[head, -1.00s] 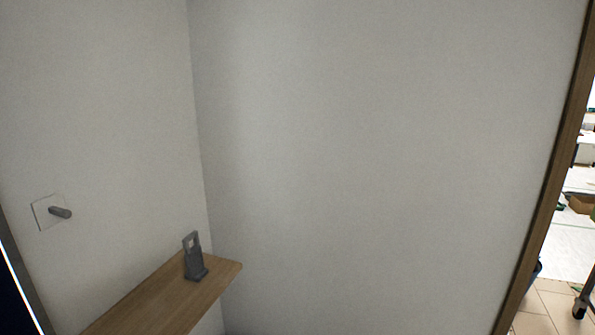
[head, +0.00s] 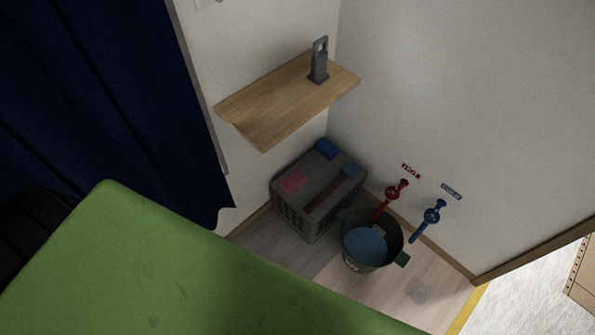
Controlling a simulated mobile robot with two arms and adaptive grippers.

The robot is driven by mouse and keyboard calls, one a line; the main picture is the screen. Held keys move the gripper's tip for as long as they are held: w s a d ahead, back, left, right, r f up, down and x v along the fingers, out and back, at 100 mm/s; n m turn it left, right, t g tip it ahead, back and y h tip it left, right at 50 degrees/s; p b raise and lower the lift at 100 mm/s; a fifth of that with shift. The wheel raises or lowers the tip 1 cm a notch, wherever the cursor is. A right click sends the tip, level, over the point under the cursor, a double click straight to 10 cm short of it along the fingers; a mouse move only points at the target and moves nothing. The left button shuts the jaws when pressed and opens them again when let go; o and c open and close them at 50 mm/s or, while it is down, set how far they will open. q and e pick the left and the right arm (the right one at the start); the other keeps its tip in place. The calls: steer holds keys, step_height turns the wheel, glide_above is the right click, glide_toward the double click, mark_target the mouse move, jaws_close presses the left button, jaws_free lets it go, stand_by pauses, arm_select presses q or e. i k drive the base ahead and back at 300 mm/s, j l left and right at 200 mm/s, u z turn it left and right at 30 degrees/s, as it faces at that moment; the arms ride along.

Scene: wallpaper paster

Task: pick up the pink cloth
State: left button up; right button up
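The pink cloth (head: 294,181) lies flat on top of a grey crate (head: 289,215) in the floor corner, below the shelf. It sits on the left part of the crate's top. A dark blue cloth (head: 326,149) lies at the crate's back edge, and a smaller blue piece (head: 350,171) lies at its right. A brown strip (head: 324,196) runs across the crate's top. Neither of my grippers shows in the head view.
A wooden shelf (head: 265,110) with a grey metal object (head: 319,62) juts out above the crate. A bucket (head: 367,262) with blue contents stands right of it, near red (head: 391,198) and blue (head: 431,216) taps. A green surface (head: 150,265) fills the foreground. A dark blue curtain (head: 110,90) hangs left.

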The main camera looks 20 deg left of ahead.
mark_target(291, 183)
steer(key=k+j, duration=0.8)
steer(key=k, duration=0.1)
